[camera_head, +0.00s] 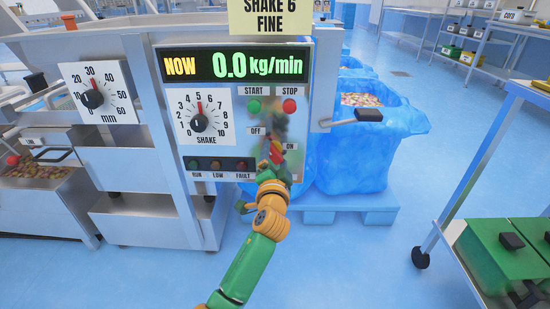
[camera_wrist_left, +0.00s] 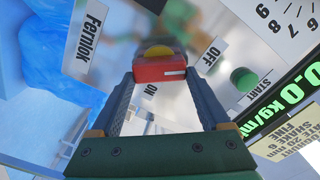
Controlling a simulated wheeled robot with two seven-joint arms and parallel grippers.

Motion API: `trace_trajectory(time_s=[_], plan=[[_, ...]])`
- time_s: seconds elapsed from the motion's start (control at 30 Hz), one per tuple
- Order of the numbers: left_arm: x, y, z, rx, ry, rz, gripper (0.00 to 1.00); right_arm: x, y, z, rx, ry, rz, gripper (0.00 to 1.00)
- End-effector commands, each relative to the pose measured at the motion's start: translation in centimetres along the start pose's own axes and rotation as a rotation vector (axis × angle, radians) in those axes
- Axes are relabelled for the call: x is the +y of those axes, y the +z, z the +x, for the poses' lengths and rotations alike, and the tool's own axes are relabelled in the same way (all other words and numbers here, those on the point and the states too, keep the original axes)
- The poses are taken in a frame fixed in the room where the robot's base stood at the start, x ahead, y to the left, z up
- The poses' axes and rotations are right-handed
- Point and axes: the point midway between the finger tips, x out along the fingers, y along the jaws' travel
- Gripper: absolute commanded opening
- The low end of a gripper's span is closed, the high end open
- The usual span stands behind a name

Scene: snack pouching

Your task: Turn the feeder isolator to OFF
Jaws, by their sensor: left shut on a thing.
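The feeder control panel (camera_head: 222,155) faces me, with its display (camera_head: 233,66) reading NOW 0.0 kg/min. The feeder isolator's red handle (camera_head: 276,152) sits low on the panel's right side, between the OFF label (camera_head: 256,131) and the ON label (camera_head: 291,146). My left gripper (camera_head: 272,166) is at the handle and partly covers it. In the left wrist view the red block of the handle (camera_wrist_left: 160,72), with a yellow part above it, lies between my left fingertips, which are shut on it. I cannot tell exactly which label the handle points to. My right gripper is not in view.
The green START button (camera_head: 254,106) and red STOP button (camera_head: 290,106) are just above the isolator. The SHAKE knob (camera_head: 200,122) is to the left. A blue-lined bin (camera_head: 400,125) stands behind right. A cart with green crates (camera_head: 500,255) is at the lower right.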

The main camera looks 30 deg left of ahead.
Motion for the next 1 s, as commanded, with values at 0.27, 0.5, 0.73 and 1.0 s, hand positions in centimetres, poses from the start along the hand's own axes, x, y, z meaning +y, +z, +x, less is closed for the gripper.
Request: trace_trajectory(time_s=[0.27, 0.5, 0.73, 1.0], plan=[[0.0, 0.0, 0.0, 0.000, 0.001, -0.002, 1.00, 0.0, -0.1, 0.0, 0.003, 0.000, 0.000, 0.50], [0.0, -0.1, -3.1, 0.000, 0.005, -0.003, 1.00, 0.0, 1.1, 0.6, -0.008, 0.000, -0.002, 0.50], [0.1, 0.0, -6.8, -0.001, 0.004, -0.003, 1.00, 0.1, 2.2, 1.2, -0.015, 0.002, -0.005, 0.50], [0.1, 0.0, -7.1, 0.000, 0.002, -0.003, 1.00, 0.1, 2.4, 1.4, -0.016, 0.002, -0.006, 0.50]])
